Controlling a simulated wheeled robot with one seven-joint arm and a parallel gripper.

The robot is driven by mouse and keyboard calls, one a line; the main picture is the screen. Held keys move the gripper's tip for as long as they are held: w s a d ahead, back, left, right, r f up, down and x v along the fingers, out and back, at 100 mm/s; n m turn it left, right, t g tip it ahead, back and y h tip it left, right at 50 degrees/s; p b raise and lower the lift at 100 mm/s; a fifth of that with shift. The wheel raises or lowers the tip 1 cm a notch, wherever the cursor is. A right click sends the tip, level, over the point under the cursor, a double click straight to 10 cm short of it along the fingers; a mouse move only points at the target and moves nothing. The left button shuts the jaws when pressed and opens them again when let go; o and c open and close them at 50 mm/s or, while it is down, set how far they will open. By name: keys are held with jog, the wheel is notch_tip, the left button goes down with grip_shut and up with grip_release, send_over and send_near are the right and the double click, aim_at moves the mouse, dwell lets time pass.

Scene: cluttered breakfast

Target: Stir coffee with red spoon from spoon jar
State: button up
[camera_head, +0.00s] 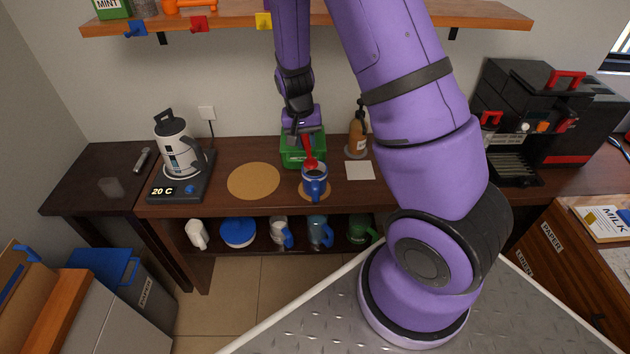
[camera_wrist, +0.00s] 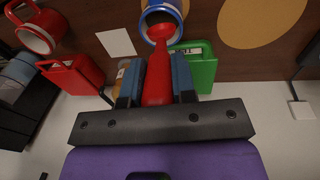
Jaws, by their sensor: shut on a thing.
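A blue mug (camera_head: 314,183) stands on a round cork mat (camera_head: 303,194) near the front of the counter. My gripper (camera_head: 304,132) is above and behind the mug, shut on the red spoon (camera_head: 309,158). In the wrist view, my gripper (camera_wrist: 157,82) has the red spoon (camera_wrist: 158,80) between its two fingers. The spoon's far end reaches to the rim of the blue mug (camera_wrist: 160,14); I cannot tell how deep it sits inside. The coffee is not clear to see. A green box-like container (camera_head: 292,157) stands just behind the mug, partly hidden by my gripper.
A kettle (camera_head: 177,150) on its base stands at the left, beside a large cork mat (camera_head: 254,181). A syrup bottle (camera_head: 358,132) and a white card (camera_head: 360,170) are right of the mug. A coffee machine (camera_head: 530,115) stands far right. A shelf (camera_head: 480,14) hangs above.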

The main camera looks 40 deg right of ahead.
dwell(0.5)
jog(key=shift+r, duration=2.55)
